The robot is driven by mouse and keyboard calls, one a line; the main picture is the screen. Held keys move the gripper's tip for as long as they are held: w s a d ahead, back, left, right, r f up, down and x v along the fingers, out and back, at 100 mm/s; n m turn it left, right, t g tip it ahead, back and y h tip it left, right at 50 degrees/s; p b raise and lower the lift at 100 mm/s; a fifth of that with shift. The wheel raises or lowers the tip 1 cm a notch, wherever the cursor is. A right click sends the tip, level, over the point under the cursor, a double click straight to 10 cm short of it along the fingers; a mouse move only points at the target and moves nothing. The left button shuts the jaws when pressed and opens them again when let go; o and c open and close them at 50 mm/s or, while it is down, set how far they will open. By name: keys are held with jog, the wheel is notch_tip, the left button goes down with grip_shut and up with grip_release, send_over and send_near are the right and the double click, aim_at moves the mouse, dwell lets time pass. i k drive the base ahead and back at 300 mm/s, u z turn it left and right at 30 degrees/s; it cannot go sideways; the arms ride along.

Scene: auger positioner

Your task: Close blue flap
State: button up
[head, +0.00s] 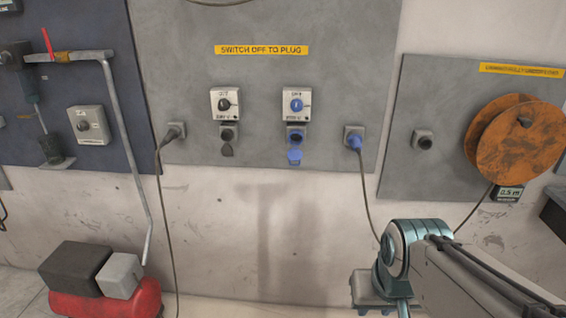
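The blue flap (295,157) hangs open below the blue socket (295,137), on the grey wall panel under the right-hand switch. The socket face is exposed and no plug sits in it. My arm shows at the lower right, bent, well below and to the right of the flap. I cannot make out my gripper's fingers in this view, and nothing of mine touches the flap.
A blue plug (354,139) with a cable sits right of the socket. Left are a black socket (228,135), a dark flap (227,150) and a black plug (175,131). A rusty reel (520,145) is at the right. A red compressor (105,303) stands lower left.

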aim_at(295, 154)
jog(key=u, duration=0.1)
jog(key=i, duration=1.1)
jog(key=z, duration=0.65)
